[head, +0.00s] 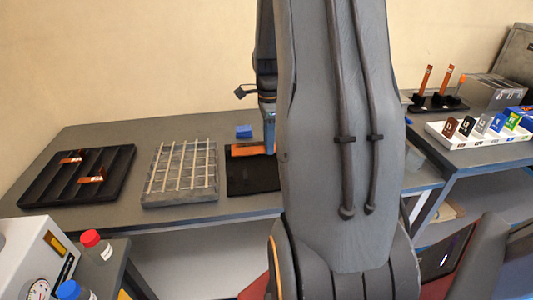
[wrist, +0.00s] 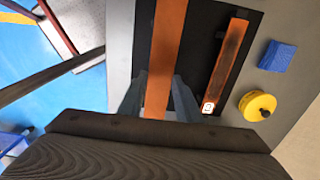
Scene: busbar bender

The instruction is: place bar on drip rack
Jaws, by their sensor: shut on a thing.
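My gripper (wrist: 158,100) is shut on a long copper bar (wrist: 164,50) in the wrist view, with a finger on each side of it. The held bar appears over a black mat (wrist: 205,20); its height above the mat is unclear. In the head view my gripper (head: 269,142) is partly hidden by my arm, and a copper bar (head: 248,150) shows beside it; I cannot tell which bar this is. The wire-grid rack on a grey tray (head: 181,172), which looks like the drip rack, stands left of the mat (head: 252,180). Its grid looks empty.
A second, darker copper bar (wrist: 227,62) with a white tag lies on the mat. A blue block (wrist: 277,55) and yellow roll (wrist: 258,105) lie beside it. A black slotted tray (head: 118,182) with copper pieces stands far left. Bottles (head: 96,246) stand at lower left.

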